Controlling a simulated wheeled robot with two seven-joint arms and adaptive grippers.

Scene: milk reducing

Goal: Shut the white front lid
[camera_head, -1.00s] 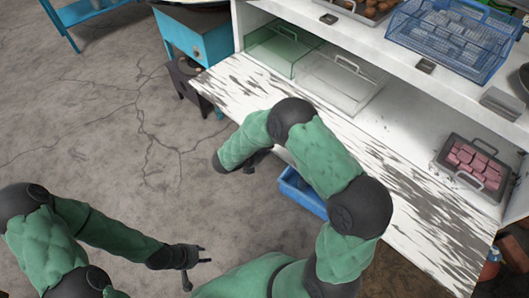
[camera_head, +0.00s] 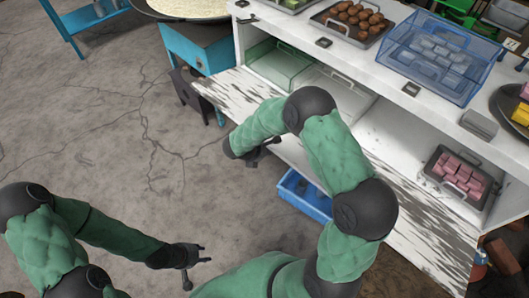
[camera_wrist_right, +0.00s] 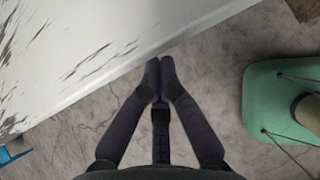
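The white front lid (camera_head: 232,93) has worn, scratched paint and hangs open, sticking out from the front of the white counter. My right arm covers its middle in the head view. My right gripper (camera_head: 262,153) is at the lid's outer edge, on the floor side. In the right wrist view the right gripper (camera_wrist_right: 160,68) is shut and empty, its fingertips close to the edge of the lid (camera_wrist_right: 70,50). Whether they touch it cannot be told. My left gripper (camera_head: 195,266) is open and empty, low over bare floor, away from the lid.
Behind the lid are a green bin (camera_head: 278,63) and a tray of pink pieces (camera_head: 457,178). A blue basket (camera_head: 440,55) and a tray of brown balls (camera_head: 352,20) stand on the counter. A blue crate (camera_head: 305,197) is below the lid. Floor at left is free.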

